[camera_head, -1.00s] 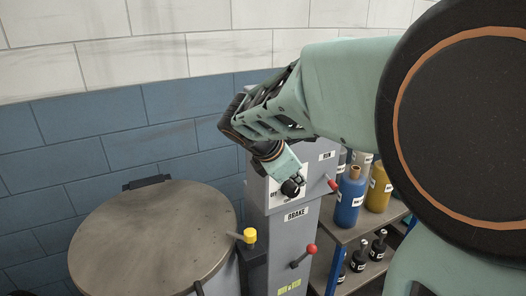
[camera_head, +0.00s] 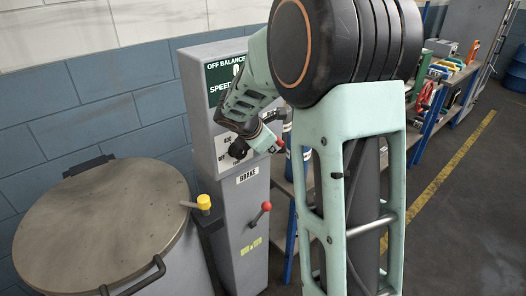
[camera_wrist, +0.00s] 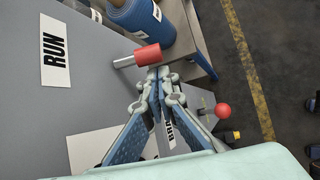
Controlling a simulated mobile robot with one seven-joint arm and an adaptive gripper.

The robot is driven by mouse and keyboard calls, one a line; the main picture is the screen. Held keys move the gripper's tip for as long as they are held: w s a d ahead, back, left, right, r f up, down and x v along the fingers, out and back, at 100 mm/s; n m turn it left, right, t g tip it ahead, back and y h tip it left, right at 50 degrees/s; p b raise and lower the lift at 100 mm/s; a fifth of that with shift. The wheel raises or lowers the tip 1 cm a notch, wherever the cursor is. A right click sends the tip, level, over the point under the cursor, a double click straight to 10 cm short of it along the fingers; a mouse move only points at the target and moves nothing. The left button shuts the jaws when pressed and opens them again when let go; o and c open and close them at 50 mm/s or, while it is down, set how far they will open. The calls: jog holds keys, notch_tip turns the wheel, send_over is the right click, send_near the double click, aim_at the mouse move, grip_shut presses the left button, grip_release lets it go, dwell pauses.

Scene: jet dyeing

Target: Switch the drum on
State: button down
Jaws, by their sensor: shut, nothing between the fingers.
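A grey control console (camera_head: 200,130) carries a black rotary knob (camera_head: 238,149) on a white plate. The run lever, a red cylindrical handle (camera_wrist: 148,55) on a short metal rod, sticks out beside the RUN label (camera_wrist: 55,52); its red end also shows in the head view (camera_head: 281,143). My gripper (camera_wrist: 159,76) is shut and empty, its fingertips just below the red handle in the wrist view. I cannot tell whether they touch it. In the head view my gripper (camera_head: 268,141) is right of the knob. The lidded drum (camera_head: 95,225) stands at left.
The brake lever (camera_head: 266,207) with a red ball is lower on the console, under the BRAKE label (camera_head: 247,175). A yellow knob (camera_head: 204,201) stands between drum and console. Floor is clear at far right.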

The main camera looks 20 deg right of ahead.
jog(key=shift+d+r, duration=0.2)
jog(key=shift+r, duration=0.05)
jog(key=shift+r+p, duration=0.2)
jog(key=shift+p, duration=0.25)
